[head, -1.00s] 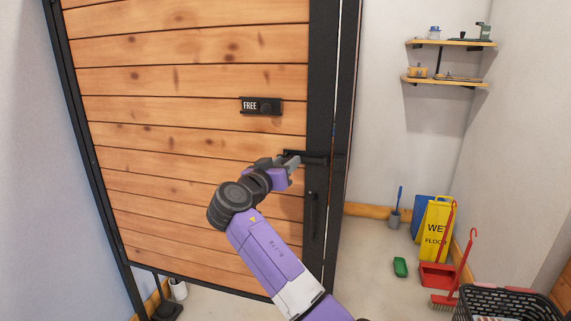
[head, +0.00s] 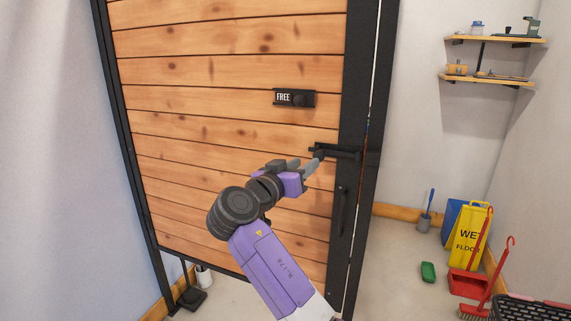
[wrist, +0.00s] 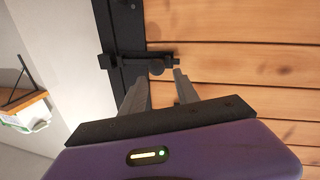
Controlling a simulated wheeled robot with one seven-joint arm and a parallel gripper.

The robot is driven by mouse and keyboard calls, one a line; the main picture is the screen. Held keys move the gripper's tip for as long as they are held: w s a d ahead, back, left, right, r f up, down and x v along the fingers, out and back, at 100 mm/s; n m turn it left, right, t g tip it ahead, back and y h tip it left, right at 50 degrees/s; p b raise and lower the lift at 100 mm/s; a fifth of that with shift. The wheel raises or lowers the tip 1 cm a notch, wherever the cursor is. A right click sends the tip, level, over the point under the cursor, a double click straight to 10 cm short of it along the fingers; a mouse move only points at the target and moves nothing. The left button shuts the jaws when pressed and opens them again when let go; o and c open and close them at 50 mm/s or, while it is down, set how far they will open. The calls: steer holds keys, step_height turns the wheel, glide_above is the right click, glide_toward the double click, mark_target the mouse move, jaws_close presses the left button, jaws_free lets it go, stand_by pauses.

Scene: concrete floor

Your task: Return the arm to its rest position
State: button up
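My gripper (head: 312,165) is in front of the wooden door (head: 215,125), at the right side of its planks. The gripper is open, with nothing seen between its fingers; the gap between the fingertips also shows in the wrist view (wrist: 158,77). The black latch (head: 340,152) on the door frame lies just beyond the fingertips. It also shows in the wrist view (wrist: 130,62). I cannot tell whether a fingertip touches it. My arm reaches up from the bottom of the head view, bent at the wrist joint.
A "FREE" sign (head: 294,97) is on the door, and a vertical handle (head: 341,212) is below the latch. At right are a yellow wet-floor sign (head: 472,236), a red broom (head: 490,285), a green brush (head: 428,271) and wall shelves (head: 490,80). Some floor between is bare.

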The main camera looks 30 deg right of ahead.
steer(key=shift+w+r, duration=0.1)
steer(key=w+a+f+n+t+y, duration=0.2)
steer(key=w+a+n+t+y, duration=0.2)
steer(key=a+n+t+y, duration=0.35)
steer(key=s+a+f+n+t+y, duration=0.35)
steer(key=s+a+f+y, duration=0.35)
steer(key=s+a+f, duration=0.5)
steer(key=s+f+g, duration=0.1)
steer(key=s+f, duration=0.2)
steer(key=s, duration=1.1)
steer(key=s+d+f+g+y, duration=0.1)
steer(key=s+f, duration=0.3)
steer(key=s, duration=1.1)
steer(key=s+d+f+g, duration=0.1)
steer(key=s+f+g, duration=0.1)
steer(key=s, duration=1.3)
steer(key=shift+f+m, duration=0.3)
steer(key=shift+f, duration=0.45)
